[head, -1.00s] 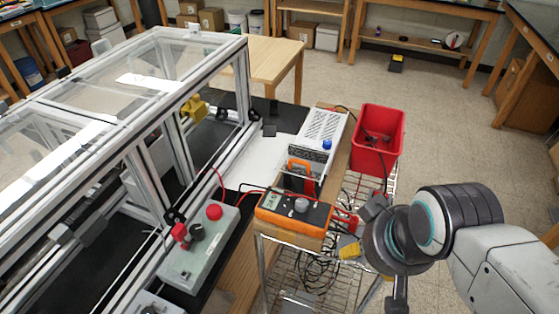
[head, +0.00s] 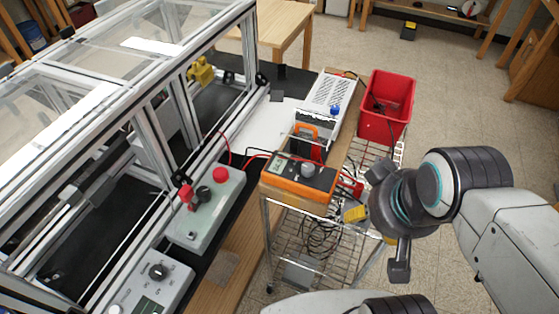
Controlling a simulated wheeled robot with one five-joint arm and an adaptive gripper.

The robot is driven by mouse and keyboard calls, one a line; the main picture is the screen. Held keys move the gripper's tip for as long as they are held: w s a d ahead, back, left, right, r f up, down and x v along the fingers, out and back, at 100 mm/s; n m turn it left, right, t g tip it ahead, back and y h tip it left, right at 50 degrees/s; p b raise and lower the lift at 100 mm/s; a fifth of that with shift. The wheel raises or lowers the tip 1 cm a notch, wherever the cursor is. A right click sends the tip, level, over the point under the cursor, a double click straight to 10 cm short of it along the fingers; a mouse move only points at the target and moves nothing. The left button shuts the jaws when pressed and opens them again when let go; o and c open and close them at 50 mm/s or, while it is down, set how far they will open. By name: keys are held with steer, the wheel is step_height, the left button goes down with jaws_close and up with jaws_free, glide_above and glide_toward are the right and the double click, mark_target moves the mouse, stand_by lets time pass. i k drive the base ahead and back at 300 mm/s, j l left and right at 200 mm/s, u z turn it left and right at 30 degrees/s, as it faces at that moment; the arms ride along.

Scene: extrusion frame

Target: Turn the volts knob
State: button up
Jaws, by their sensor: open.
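A grey control box (head: 150,290) stands at the lower left, partly cut off by the picture edge. It has a black knob (head: 157,271) with a light pointer mark and a small display (head: 149,306). Its lettering is too small to read, so I cannot tell if this is the volts knob. An orange multimeter (head: 285,188) on the cart also has a grey dial (head: 307,171). My gripper (head: 388,222) is open and empty, right of the cart and far from both knobs. Its fingers are spread apart.
A green-grey box with a red button (head: 220,174) stands beside the extrusion frame (head: 185,95). A red bin (head: 386,106) and a white power unit (head: 326,97) sit on the cart. Red leads run near the multimeter. Open floor (head: 480,120) lies to the right.

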mark_target(334, 109)
steer(key=k+l+u, duration=0.2)
steer(key=l, duration=0.2)
steer(key=l+u, duration=0.25)
steer(key=l, duration=0.3)
steer(key=k+l+u, duration=0.1)
steer(key=l+u, duration=0.15)
steer(key=l, duration=0.25)
steer(key=k+l+u, duration=0.25)
steer(key=l, duration=0.3)
steer(key=i+l+u, duration=0.25)
steer(key=l+u, duration=0.25)
steer(key=l, duration=0.2)
steer(key=i+l+u, duration=0.1)
steer(key=l+u, duration=0.15)
steer(key=l, duration=0.15)
steer(key=i+l+u, duration=0.45)
